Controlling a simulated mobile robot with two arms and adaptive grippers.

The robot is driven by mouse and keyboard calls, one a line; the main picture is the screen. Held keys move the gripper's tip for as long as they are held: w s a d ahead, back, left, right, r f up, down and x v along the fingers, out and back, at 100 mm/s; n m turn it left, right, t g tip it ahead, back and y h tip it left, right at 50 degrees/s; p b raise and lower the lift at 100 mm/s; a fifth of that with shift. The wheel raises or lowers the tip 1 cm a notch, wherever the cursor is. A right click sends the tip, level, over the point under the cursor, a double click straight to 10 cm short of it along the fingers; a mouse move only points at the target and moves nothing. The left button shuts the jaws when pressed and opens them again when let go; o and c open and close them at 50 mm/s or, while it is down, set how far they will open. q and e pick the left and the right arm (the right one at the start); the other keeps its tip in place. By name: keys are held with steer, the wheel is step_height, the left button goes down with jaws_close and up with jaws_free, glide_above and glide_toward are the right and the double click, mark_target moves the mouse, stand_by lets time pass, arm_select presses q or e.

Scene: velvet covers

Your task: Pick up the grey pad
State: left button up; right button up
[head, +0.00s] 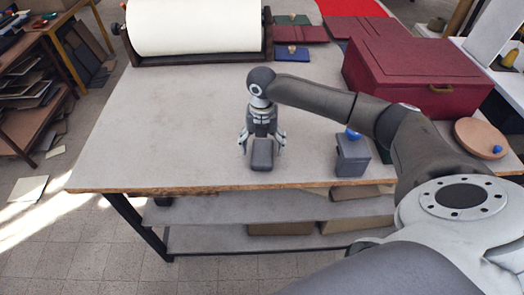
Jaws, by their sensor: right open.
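The grey pad (262,155) is a small dark grey block with rounded edges. It lies on the table (180,130) near its front edge. My right gripper (262,143) points down right at the pad, its fingers spread to the left and right of it. The gripper is open. I cannot tell from this view whether the fingers touch the pad. The far side of the pad is hidden by the gripper. My left gripper does not show.
A grey block (352,158) with a blue knob stands to the right. A dark red box (415,68) is at the back right, beside a round wooden disc (481,138). A white roll (195,25) lies at the back. The table's left part is clear.

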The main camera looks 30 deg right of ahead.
step_height(320, 180, down, 2)
steer(key=shift+s+f, duration=0.15)
steer(key=shift+f, duration=0.1)
steer(key=shift+c, duration=0.7)
steer(key=c, duration=0.5)
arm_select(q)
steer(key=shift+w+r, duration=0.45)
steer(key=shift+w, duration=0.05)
arm_select(e)
steer(key=c, duration=0.5)
steer(key=shift+r+b, duration=0.4)
steer(key=shift+r, duration=0.35)
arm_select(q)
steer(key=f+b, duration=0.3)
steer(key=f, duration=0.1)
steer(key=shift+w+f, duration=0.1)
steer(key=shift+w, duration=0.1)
arm_select(e)
steer(key=s+a+r, duration=0.3)
steer(key=r, duration=0.1)
steer(key=s+a+r, duration=0.2)
steer(key=s+r, duration=0.1)
steer(key=s, duration=0.1)
steer(key=s+a+r, duration=0.3)
steer(key=s+r, duration=0.1)
steer(key=shift+a+r, duration=0.3)
